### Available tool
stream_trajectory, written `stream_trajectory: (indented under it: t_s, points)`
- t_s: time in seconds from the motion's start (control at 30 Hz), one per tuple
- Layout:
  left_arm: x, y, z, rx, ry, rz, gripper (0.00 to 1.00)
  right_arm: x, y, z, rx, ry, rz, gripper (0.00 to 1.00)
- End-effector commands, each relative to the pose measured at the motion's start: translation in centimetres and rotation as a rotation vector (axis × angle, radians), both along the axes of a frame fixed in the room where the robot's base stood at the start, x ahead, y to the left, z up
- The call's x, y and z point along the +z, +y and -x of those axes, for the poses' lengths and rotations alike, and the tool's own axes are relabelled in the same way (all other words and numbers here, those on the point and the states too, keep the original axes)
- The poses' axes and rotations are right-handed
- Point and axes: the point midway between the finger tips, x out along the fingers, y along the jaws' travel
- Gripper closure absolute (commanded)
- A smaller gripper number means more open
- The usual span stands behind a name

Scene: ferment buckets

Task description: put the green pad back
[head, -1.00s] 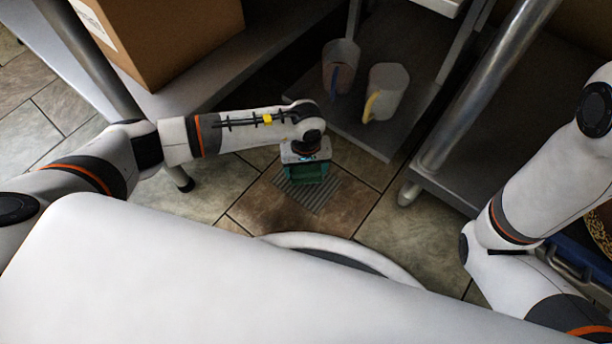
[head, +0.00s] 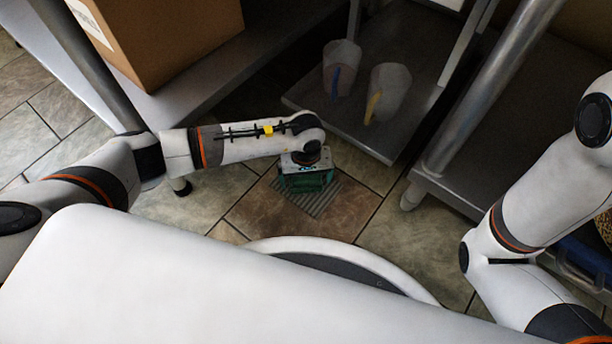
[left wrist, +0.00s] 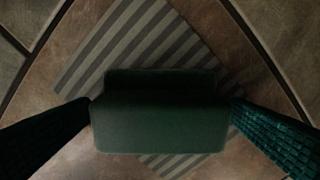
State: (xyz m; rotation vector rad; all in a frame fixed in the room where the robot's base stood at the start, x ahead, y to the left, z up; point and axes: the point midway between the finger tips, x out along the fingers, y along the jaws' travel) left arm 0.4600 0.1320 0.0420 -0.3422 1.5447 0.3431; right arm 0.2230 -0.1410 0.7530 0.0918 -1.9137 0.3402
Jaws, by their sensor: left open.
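The green pad (left wrist: 160,125) is a dark green block with a raised back ridge. In the left wrist view it lies between my left gripper's two teal ribbed fingers, over a grey striped patch (left wrist: 105,50) on the floor. My left gripper (head: 307,183) is open and points down at the striped patch (head: 325,203). The fingers flank the pad's two ends closely; I cannot tell whether they touch it. In the head view the fingers and wrist mostly cover the pad. My right arm shows at the right; its gripper is out of view.
Two jugs, one with a blue handle (head: 341,68) and one with a yellow handle (head: 388,90), stand on a low metal shelf (head: 350,133) behind. A cardboard box (head: 170,40) sits at upper left. A metal table leg (head: 490,85) stands right of the patch. Brown floor tiles surround it.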

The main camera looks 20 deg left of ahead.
Motion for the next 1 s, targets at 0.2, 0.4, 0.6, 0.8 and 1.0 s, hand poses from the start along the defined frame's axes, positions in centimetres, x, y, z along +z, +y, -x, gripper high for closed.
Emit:
stream_trajectory:
  t_s: [0.2, 0.4, 0.6, 0.8, 1.0]
  points:
    - [1.2, 0.0, 0.0, 0.0, -0.001, 0.0, 0.02, 1.0, 0.0, 0.0, 0.0, 0.0, 0.0, 1.0]
    - [4.1, 0.0, -0.1, 0.0, -0.001, 0.0, 0.02, 3.4, 0.0, 0.0, 0.0, 0.001, 0.0, 1.0]
    - [8.2, 0.1, -0.1, 0.0, -0.002, -0.001, 0.02, 6.5, 0.0, 0.0, -0.001, 0.001, 0.0, 1.0]
    - [11.6, 0.0, 0.0, -0.001, -0.001, 0.0, 0.02, 8.9, 0.0, 0.0, -0.001, 0.001, 0.0, 1.0]
    - [12.4, 0.0, 0.0, 0.0, 0.0, -0.001, 0.02, 9.4, 0.0, 0.0, -0.001, 0.001, 0.0, 1.0]
